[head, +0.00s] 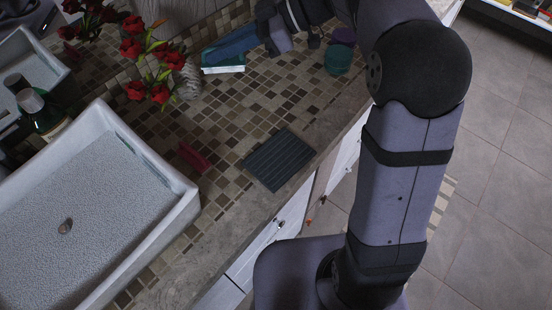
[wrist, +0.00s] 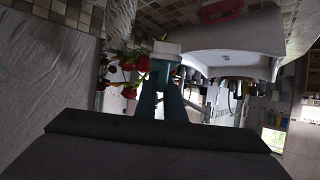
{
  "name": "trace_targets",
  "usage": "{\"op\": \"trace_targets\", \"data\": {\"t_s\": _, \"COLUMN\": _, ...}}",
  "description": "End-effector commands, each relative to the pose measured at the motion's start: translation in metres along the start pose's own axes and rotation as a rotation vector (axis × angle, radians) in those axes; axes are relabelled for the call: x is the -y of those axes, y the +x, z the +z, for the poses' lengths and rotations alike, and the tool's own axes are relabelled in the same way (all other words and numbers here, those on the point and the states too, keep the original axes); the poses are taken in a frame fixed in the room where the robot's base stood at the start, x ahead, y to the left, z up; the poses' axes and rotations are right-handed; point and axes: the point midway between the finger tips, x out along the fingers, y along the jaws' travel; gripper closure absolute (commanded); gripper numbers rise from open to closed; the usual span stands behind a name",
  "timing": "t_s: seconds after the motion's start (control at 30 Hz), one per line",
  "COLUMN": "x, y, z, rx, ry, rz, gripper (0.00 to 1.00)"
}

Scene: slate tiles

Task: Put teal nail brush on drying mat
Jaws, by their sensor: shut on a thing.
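The teal nail brush with a pale bristle side (head: 224,69) is between the blue fingers of my gripper (head: 214,56), over the far part of the tiled counter. In the wrist view the brush (wrist: 166,49) shows at the fingertips, with the gripper's blue fingers (wrist: 163,80) closed on its teal part. I cannot tell its exact height above the counter. The drying mat (head: 279,158), dark slate and ribbed, lies flat near the counter's front edge. It is bare, and the brush is well apart from it, toward the back left.
A red block-like item (head: 194,157) lies left of the mat, beside the white sink (head: 183,205). A vase with red flowers (head: 190,80) stands close to the brush. A teal container (head: 338,60) and a purple one (head: 343,36) stand right. Tiles between brush and mat are clear.

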Motion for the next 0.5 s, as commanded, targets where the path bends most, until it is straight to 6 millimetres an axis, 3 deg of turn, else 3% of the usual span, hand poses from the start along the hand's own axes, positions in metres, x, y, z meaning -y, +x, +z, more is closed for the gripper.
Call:
{"op": "trace_targets", "data": {"t_s": 0.03, "x": -0.004, "y": -0.023, "z": 0.014, "rx": 0.0, "ry": 0.024, "rz": 0.054, "gripper": 1.0}}
{"op": "trace_targets", "data": {"t_s": 0.1, "x": -0.004, "y": -0.048, "z": 0.027, "rx": 0.0, "ry": 0.051, "rz": 0.108, "gripper": 1.0}}
{"op": "trace_targets", "data": {"t_s": 0.3, "x": 0.014, "y": -0.101, "z": 0.063, "rx": -0.001, "ry": 0.111, "rz": 0.226, "gripper": 1.0}}
{"op": "trace_targets", "data": {"t_s": 0.4, "x": 0.033, "y": -0.112, "z": 0.077, "rx": -0.002, "ry": 0.125, "rz": 0.252, "gripper": 1.0}}
{"op": "trace_targets", "data": {"t_s": 0.5, "x": 0.053, "y": -0.11, "z": 0.085, "rx": -0.002, "ry": 0.121, "rz": 0.242, "gripper": 1.0}}
